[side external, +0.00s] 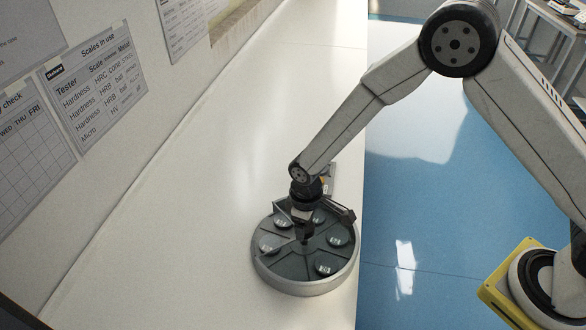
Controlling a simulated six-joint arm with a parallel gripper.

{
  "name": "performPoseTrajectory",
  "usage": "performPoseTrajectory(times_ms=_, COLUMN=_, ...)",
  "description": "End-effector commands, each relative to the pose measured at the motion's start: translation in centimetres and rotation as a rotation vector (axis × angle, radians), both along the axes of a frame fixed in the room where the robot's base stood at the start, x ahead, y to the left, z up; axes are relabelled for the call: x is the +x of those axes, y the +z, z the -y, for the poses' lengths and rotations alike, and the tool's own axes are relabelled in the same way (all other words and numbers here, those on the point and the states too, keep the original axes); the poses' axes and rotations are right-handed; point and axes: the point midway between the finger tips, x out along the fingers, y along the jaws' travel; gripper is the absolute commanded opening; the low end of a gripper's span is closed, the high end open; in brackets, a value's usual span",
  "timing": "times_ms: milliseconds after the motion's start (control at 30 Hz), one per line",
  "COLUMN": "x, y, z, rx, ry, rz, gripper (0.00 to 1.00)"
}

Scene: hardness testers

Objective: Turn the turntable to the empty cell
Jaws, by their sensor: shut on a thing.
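The turntable (304,289) is a round grey tray with a pale rim, lying on the bench near its right edge. Thin dividers split it into wedge-shaped cells. Several small metal discs lie in cells, among them one at left (267,247), one at right (338,240) and one at lower right (325,268). The front, lower-left cell (290,268) shows no disc. My gripper (306,235) points down over the middle of the turntable, shut on its central part. The fingers hide most of what they hold, and they partly cover the far cells.
The white bench (200,220) is clear to the left and far side. A wall with posted sheets (95,85) runs along the left. The bench edge drops to a blue floor at right.

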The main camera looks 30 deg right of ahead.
Motion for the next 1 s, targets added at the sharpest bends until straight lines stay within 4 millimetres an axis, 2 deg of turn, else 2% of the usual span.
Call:
performPoseTrajectory(times_ms=500, x=-0.02, y=0.02, z=0.04, rx=0.0, ry=-0.24, rz=-0.001, gripper=0.0)
performPoseTrajectory(times_ms=1000, x=-0.04, y=0.01, z=0.04, rx=-0.001, ry=-0.323, rz=-0.002, gripper=0.0)
